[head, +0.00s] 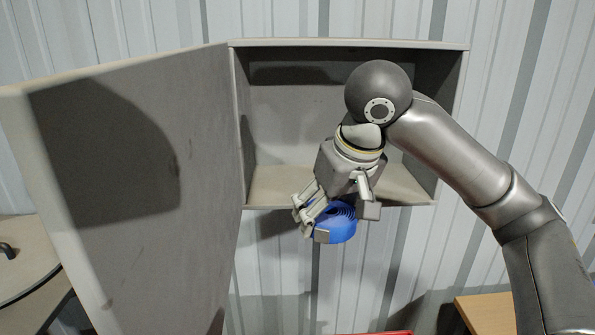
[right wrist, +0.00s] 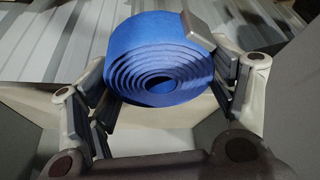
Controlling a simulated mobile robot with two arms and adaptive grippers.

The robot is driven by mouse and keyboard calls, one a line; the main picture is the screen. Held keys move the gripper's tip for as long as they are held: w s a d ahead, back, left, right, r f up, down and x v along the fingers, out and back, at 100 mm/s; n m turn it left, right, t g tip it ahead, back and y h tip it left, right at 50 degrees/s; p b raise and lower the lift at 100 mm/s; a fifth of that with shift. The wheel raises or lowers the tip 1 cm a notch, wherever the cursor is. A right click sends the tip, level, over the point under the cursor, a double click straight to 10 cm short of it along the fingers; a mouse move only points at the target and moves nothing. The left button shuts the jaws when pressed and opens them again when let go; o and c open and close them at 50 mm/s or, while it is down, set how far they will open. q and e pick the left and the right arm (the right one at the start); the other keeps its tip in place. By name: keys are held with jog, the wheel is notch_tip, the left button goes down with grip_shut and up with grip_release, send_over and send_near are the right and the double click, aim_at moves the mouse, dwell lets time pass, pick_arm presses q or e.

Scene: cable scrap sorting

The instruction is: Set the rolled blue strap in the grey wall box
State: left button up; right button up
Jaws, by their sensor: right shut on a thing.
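The rolled blue strap (head: 338,224) is a flat coil with a grey metal buckle at its edge. My right gripper (head: 336,212) is shut on it and holds it in the air, in front of and slightly below the box's bottom edge in the head view. In the right wrist view the strap (right wrist: 158,60) sits between the two fingers, its spiral side facing the camera. The grey wall box (head: 258,187) hangs on the corrugated wall. Its door stands open to the left, and the visible interior looks empty. My arm hides part of the inside. My left gripper is not in view.
The open door (head: 205,130) fills the left side, close to the box opening. A round-topped table (head: 25,262) is at the left edge. A wooden surface (head: 485,312) and a red edge (head: 375,333) show at the bottom. The box floor has free room.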

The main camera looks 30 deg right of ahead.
jog(key=p, duration=0.3)
send_near(288, 185)
jog(key=f, duration=0.1)
jog(key=s+f, duration=0.1)
jog(key=f, duration=0.1)
jog(key=s+f, duration=0.1)
jog(key=f, duration=0.1)
jog(key=shift+s+a, duration=0.15)
jog(key=w+p, duration=0.2)
jog(key=w, duration=0.1)
jog(key=w+p, duration=0.1)
jog(key=shift+w+d+r, duration=0.25)
jog(key=shift+w, duration=0.05)
jog(key=shift+w+f+p, duration=0.25)
jog(key=shift+f+p, duration=0.15)
jog(key=shift+f, duration=0.15)
jog(key=shift+s+f, duration=0.1)
jog(key=shift+s, duration=0.05)
jog(key=shift+s, duration=0.1)
jog(key=shift+f, duration=0.15)
jog(key=o, duration=1.1)
jog(key=shift+o, duration=0.2)
